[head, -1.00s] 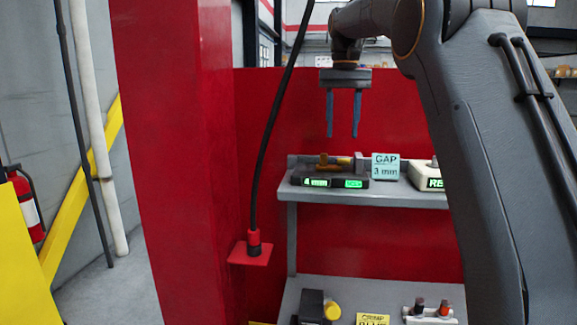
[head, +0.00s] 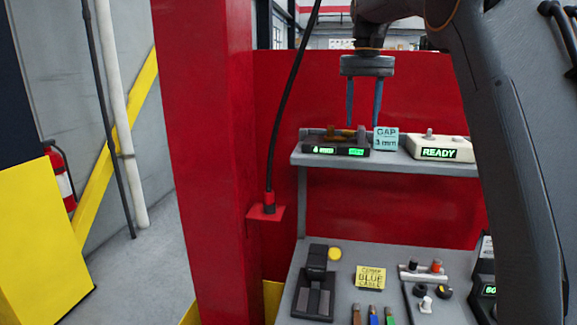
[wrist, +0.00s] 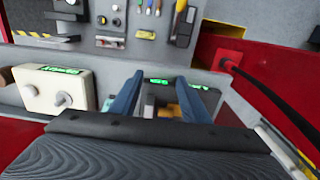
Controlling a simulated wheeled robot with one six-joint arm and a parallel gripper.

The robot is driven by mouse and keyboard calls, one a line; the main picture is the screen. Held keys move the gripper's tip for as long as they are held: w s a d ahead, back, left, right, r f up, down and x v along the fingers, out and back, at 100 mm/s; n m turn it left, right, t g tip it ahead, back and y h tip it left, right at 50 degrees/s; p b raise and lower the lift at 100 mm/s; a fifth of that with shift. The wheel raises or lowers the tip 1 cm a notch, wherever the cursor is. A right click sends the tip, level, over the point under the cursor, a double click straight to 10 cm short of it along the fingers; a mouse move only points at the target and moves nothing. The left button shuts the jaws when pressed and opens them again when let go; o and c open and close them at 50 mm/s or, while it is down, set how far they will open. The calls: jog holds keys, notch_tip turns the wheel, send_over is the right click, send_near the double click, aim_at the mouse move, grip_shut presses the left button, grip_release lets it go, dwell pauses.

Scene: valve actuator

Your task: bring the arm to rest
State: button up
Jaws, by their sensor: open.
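My gripper (head: 364,122) hangs fingers down above the upper shelf, with its two blue fingers apart and nothing between them. In the head view its fingertips overlap the back of a black device (head: 334,150) with green displays and a brownish part on top. In the wrist view my gripper (wrist: 158,80) shows both fingers spread, with the black device behind and between them. Whether the fingertips touch anything is hard to tell, but no object is held. My arm fills the right of the head view.
The grey shelf (head: 300,162) also holds a blue GAP 3 mm card (head: 386,139) and a white READY box (head: 437,148). A black cable ends at a red socket (head: 267,212) beside a red pillar (head: 213,160). The lower bench (head: 345,256) carries several tools and a yellow card (head: 370,278).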

jog(key=s+f+b, duration=0.3)
jog(key=s+f, duration=0.1)
jog(key=f, duration=0.9)
jog(key=s+f+n+t+b, duration=0.1)
jog(key=s+f+b, duration=0.4)
jog(key=s+f, duration=2.1)
jog(key=shift+f+n, duration=0.6)
jog(key=shift+f, duration=0.2)
jog(key=shift+s, duration=0.1)
